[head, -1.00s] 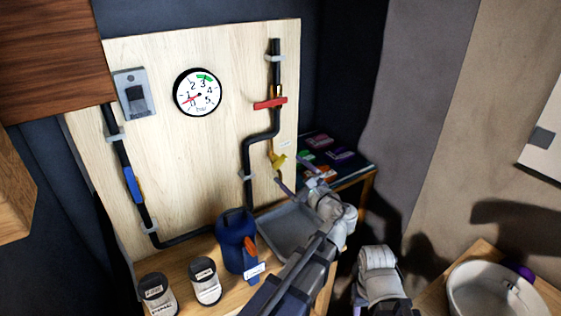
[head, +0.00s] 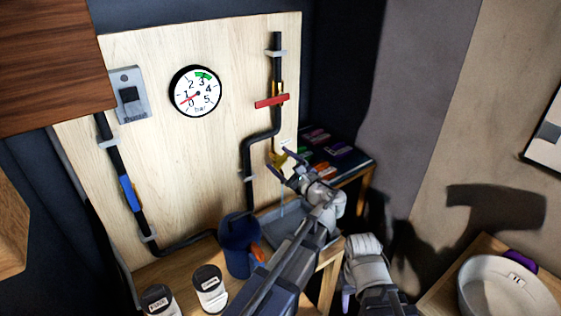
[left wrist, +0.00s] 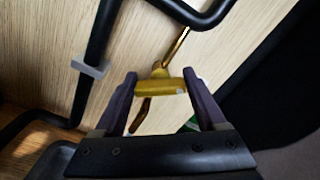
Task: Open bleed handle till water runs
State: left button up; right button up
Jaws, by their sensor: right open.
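The yellow bleed handle (head: 279,159) is on the brass fitting low on the right-hand black pipe. In the left wrist view the handle (left wrist: 160,87) lies crosswise between the fingertips of my left gripper (left wrist: 160,80), one at each end, seemingly touching. In the head view my left gripper (head: 282,165) is at the handle. A thin pale vertical line (head: 282,207), looking like water, hangs below the fitting over the grey tray (head: 272,240). My right gripper (head: 347,298) is low at the bottom of the head view, away from the board; its fingertips are mostly hidden.
The wooden board carries a pressure gauge (head: 195,91) with its needle near 0, a red lever (head: 271,101), a blue lever (head: 130,194) and a grey switch (head: 129,95). A blue jug (head: 236,246) and two tins (head: 210,288) stand below. A white basin (head: 505,290) is at right.

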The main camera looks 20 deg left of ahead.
pick_arm(q)
jog(key=c, duration=0.9)
jog(key=shift+n, duration=1.4)
jog(key=o, duration=1.4)
